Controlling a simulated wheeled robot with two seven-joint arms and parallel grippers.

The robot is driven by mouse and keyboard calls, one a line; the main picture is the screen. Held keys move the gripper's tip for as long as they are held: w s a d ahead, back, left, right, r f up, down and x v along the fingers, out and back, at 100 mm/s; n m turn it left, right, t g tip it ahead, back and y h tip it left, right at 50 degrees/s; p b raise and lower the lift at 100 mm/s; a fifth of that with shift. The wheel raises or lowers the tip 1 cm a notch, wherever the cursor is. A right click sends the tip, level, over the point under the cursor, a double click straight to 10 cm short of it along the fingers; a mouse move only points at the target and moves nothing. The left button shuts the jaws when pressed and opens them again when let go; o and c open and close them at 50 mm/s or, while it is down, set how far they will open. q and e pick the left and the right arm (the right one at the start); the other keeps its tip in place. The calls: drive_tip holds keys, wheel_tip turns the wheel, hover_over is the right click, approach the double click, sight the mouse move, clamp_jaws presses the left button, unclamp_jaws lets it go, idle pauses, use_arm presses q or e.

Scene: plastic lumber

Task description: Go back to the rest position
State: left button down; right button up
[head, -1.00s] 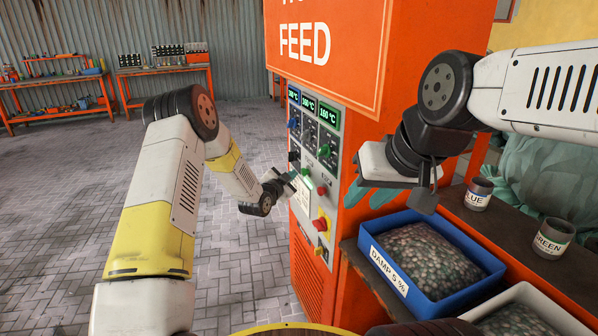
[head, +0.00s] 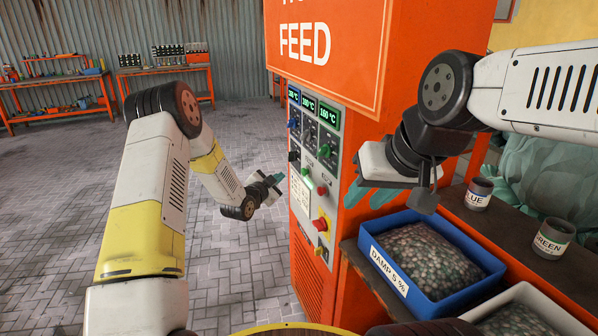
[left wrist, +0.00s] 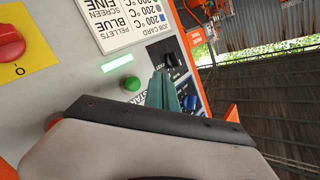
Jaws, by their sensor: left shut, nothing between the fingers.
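My left gripper (head: 275,179) is shut and empty in the head view, just left of the control panel (head: 316,160) and apart from it. In the left wrist view its teal fingers (left wrist: 166,90) lie together in front of the panel, beside a green button (left wrist: 131,83). My right gripper (head: 370,195) is at the right of the head view, in front of the orange machine and above the blue bin.
The orange feed machine (head: 420,60) stands close to both arms. A blue bin of pellets (head: 462,286), a blue-labelled cup (head: 478,194) and a green-labelled cup (head: 553,239) sit on the bench at right. Open paved floor (head: 60,200) lies to the left.

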use_arm(q)
drive_tip(key=s+a+r+n+g+y, duration=0.1)
drive_tip(key=s+a+r+n+y, duration=0.15)
drive_tip(key=s+r, duration=0.3)
drive_tip(key=s+a+r+n+g+y, duration=0.1)
drive_tip(key=s+a+r, duration=0.3)
drive_tip(key=r, duration=0.3)
drive_tip(key=s+a+r+n+g+y, duration=0.1)
drive_tip(key=s+a+r+n, duration=0.1)
drive_tip(key=s+a+r, duration=0.3)
drive_tip(key=s+r+n+g, duration=0.2)
drive_tip(key=s+n, duration=0.1)
drive_tip(key=s, duration=1.2)
drive_tip(key=s+a+r+n+g, duration=0.1)
drive_tip(key=s+r+n+g, duration=0.1)
drive_tip(key=s, duration=1.4)
drive_tip(key=shift+n+g+y, duration=0.35)
drive_tip(key=shift+n+g, duration=0.35)
drive_tip(key=shift+n, duration=0.15)
drive_tip(key=shift+s, duration=0.1)
